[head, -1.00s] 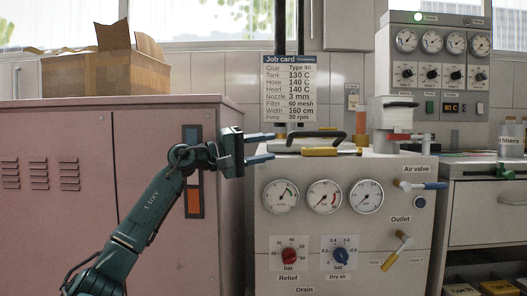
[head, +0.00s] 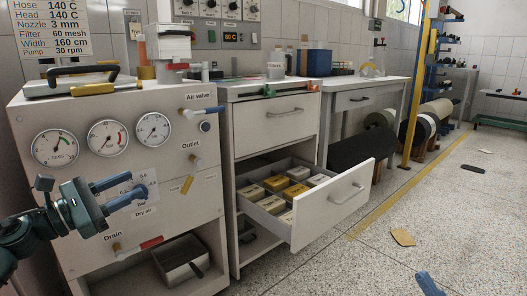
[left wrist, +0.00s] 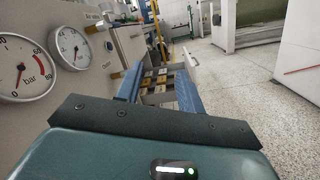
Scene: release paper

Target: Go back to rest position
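My left gripper (head: 137,184) is at the lower left of the head view, in front of the grey machine's regulator area. Its two blue fingers are apart with nothing between them. In the left wrist view its fingers (left wrist: 158,88) also stand apart, with an open drawer seen beyond the gap. A blue tip (head: 428,284) at the bottom edge of the head view, over the floor, looks like a finger of my right gripper. The rest of it is out of the frame, so its opening cannot be told.
The grey machine (head: 90,210) with gauges and valves stands close at left. An open drawer (head: 330,210) holding several boxes juts out right of it. Rolls (head: 380,140) lie beyond. A brown piece (head: 403,237) lies on the floor, which is mostly clear at right.

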